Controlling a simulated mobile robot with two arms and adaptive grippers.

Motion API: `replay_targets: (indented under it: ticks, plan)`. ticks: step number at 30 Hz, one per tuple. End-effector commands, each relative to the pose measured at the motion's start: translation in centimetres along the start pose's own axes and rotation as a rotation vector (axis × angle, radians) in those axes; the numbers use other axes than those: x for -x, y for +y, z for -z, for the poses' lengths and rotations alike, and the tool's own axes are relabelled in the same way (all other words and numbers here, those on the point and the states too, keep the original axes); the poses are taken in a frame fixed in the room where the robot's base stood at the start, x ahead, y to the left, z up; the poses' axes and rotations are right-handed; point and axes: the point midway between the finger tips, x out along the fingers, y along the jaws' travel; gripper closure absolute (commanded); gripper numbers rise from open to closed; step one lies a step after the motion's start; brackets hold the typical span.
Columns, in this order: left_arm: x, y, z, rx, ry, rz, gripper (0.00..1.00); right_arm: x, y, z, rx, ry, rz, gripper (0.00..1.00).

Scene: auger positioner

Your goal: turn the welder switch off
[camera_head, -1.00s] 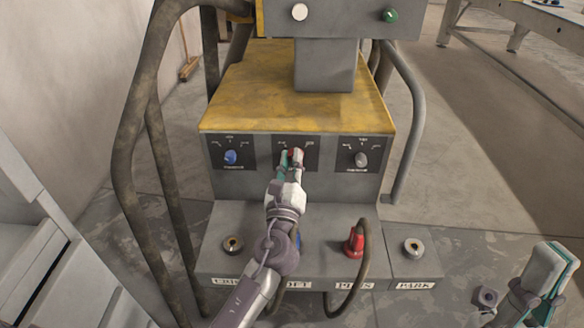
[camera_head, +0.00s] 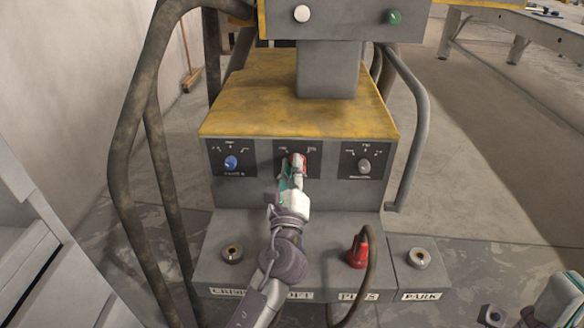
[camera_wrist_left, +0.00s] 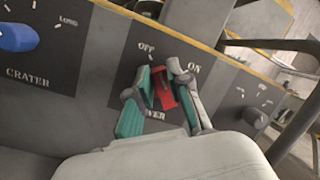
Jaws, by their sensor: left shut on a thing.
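The welder switch (camera_wrist_left: 163,92) is a red knob on the black POWER plate, with OFF printed at upper left and ON at upper right. My left gripper (camera_wrist_left: 164,84) is shut on it, with a finger on each side. The knob's upper end lies between the two labels; its exact setting is hard to tell. In the head view the left gripper (camera_head: 296,165) covers most of this middle plate, and a bit of red shows beside its fingertips. Part of my right gripper (camera_head: 561,303) shows at the lower right corner; its fingertips are not clear.
A blue CRATER knob (camera_head: 231,163) is left of the switch and a grey knob (camera_head: 364,166) is right. Below, a red plug (camera_head: 358,250) with a cable stands on the socket ledge (camera_head: 325,275), beside the PARK socket (camera_head: 419,258). Thick bent tubes flank the welder.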

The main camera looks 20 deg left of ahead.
Motion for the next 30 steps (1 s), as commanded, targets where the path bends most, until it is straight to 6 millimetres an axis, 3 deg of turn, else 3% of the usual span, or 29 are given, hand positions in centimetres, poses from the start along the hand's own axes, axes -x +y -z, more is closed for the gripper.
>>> replay_targets:
  ticks: [2,3,7,19,30]
  plan:
    - [0.0,0.0,0.0,0.0,0.001,0.0,1.0,0.0,0.0,0.0,0.0,0.0,0.0,1.0]
    - [0.0,0.0,0.0,0.0,0.001,0.0,0.79,0.0,0.0,0.0,0.0,0.0,0.0,1.0]
    - [0.0,0.0,0.0,-0.001,0.0,0.0,0.57,0.0,0.0,0.0,0.0,0.0,0.0,1.0]
    - [-0.2,-0.4,-0.5,0.0,-0.003,0.001,0.57,0.0,0.1,0.0,0.001,0.0,-0.001,1.0]
    - [-1.9,-4.3,-5.3,0.0,-0.006,0.004,0.57,0.0,0.0,0.0,0.001,0.0,0.0,1.0]
